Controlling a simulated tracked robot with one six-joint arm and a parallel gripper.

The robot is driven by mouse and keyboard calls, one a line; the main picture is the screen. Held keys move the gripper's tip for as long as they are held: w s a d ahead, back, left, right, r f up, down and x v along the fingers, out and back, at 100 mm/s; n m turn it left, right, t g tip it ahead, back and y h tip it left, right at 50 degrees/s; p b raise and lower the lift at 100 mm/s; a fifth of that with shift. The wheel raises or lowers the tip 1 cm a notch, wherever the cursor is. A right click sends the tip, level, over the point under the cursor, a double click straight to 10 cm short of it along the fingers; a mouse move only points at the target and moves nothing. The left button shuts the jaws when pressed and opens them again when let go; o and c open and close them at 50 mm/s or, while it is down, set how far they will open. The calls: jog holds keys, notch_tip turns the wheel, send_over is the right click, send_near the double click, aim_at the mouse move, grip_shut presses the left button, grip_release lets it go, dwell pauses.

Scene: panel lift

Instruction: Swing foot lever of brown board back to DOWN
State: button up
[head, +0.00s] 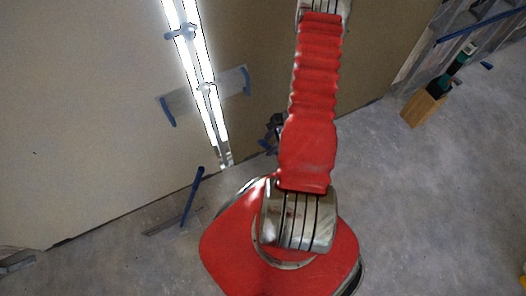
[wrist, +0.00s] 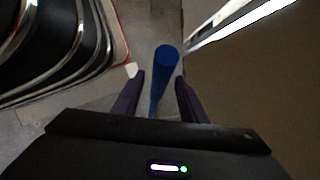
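The brown board (head: 250,60) stands upright right of the bright light strip in the head view, and its face fills the right of the wrist view (wrist: 260,90). In the wrist view a blue foot lever (wrist: 166,60) points up towards the camera, its rounded end in clear sight. My gripper (wrist: 160,92) is open, with one dark finger on each side of the lever. I see gaps beside the lever, but its lower part is hidden by the gripper body. In the head view my gripper (head: 273,132) is a small dark shape by the board's foot, mostly hidden behind my red arm.
A lighter board (head: 80,110) stands left of the light strip (head: 200,80). Another blue foot lever (head: 192,195) stands raised before it on a floor plate. A wood block (head: 425,104) and a green-black tool (head: 452,68) are at right. Right floor is mostly clear.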

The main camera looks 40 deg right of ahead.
jog(key=x, duration=0.5)
jog(key=shift+w+a+f, duration=0.1)
jog(key=shift+a+f, duration=0.05)
jog(key=shift+f, duration=0.2)
jog(key=shift+c, duration=0.3)
grip_shut()
jog(key=shift+r, duration=0.1)
dwell(0.3)
